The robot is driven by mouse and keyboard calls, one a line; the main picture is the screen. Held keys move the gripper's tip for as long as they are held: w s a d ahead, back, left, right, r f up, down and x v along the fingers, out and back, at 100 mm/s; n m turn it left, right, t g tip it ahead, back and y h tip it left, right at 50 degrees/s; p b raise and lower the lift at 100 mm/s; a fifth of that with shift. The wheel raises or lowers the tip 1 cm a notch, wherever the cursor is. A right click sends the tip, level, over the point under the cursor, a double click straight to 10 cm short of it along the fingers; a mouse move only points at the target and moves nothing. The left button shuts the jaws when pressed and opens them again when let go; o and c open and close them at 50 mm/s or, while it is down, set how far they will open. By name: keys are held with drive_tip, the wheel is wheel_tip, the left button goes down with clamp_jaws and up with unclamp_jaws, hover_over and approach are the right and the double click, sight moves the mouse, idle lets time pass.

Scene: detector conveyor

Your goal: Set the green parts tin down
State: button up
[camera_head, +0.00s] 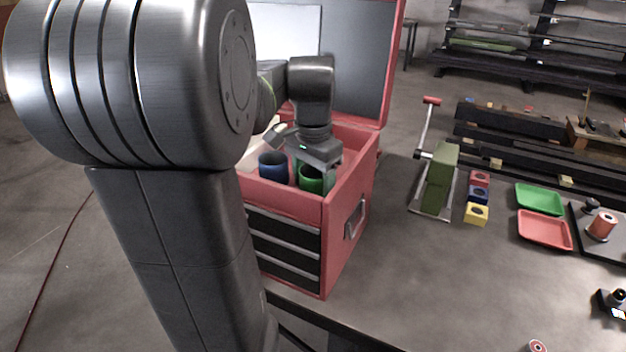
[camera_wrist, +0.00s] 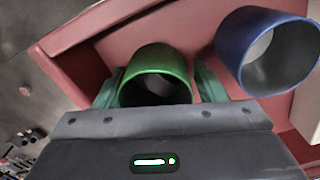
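The green parts tin (camera_wrist: 155,60) is an open round cup. In the wrist view it sits upright between the two fingers of my gripper (camera_wrist: 158,88), which lie close against its sides. In the head view the green tin (camera_head: 311,182) is inside the top of the red toolbox (camera_head: 345,178), near its front right corner, under my gripper (camera_head: 318,165). Whether its base touches the toolbox floor is hidden. A blue tin (camera_head: 273,167) stands to its left in the head view. The blue tin (camera_wrist: 268,50) is at the right in the wrist view, apart from the green one.
The toolbox lid (camera_head: 355,60) stands open behind. To the right on the grey table are a green block on a stand (camera_head: 439,180), small coloured blocks (camera_head: 478,195), a green tray (camera_head: 539,199) and a red tray (camera_head: 544,229). The table front is mostly clear.

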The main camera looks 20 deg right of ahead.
wheel_tip(320, 180, up, 12)
drive_tip(key=shift+r, duration=0.2)
idle(0.4)
idle(1.2)
